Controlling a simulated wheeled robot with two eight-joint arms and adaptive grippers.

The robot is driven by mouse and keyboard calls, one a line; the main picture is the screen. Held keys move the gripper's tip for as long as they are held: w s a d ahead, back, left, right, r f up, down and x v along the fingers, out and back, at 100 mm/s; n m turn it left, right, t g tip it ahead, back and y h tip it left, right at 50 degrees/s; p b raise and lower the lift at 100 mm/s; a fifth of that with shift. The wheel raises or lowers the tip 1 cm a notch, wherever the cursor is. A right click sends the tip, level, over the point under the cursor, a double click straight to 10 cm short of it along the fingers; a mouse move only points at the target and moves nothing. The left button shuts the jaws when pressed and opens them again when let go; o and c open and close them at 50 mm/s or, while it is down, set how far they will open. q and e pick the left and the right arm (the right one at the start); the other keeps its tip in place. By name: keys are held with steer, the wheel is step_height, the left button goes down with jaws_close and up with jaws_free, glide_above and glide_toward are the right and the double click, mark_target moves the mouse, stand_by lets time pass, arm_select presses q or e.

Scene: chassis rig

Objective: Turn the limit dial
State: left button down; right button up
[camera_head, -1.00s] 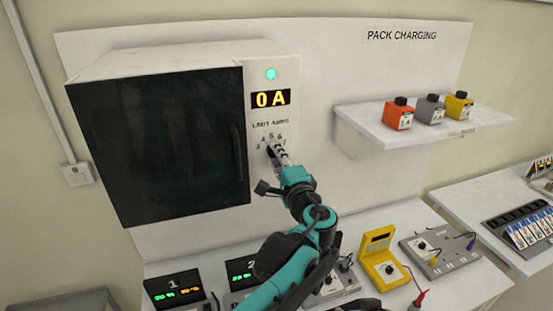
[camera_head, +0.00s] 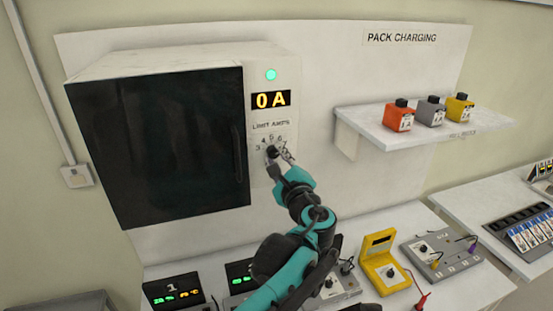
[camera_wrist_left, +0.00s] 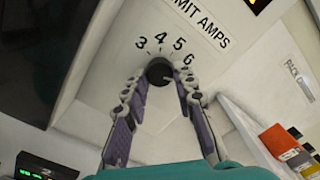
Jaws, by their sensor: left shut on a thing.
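The limit dial (camera_head: 271,152) is a dark round knob on the white cabinet panel, under the LIMIT AMPS label. It also shows in the wrist view (camera_wrist_left: 159,70), below the numbers 3, 4, 5 and 6. A light mark shows at its lower right edge; the exact setting is hard to read. My left gripper (camera_head: 278,155) is at the dial, its fingers on either side of the knob and shut on it, as the wrist view (camera_wrist_left: 162,78) shows. The display (camera_head: 271,99) above reads 0 A, beneath a lit green lamp (camera_head: 270,74). My right gripper is not in view.
The cabinet's dark door (camera_head: 155,145) is left of the panel. A shelf (camera_head: 365,128) with orange, grey and yellow packs juts out at right. A yellow meter (camera_head: 381,265) and a grey box (camera_head: 440,252) stand on the bench below.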

arm_select(q)
steer(key=shift+f, duration=0.1)
stand_by(0.3)
steer(key=c, duration=1.2)
jaws_free()
steer(key=v, duration=1.2)
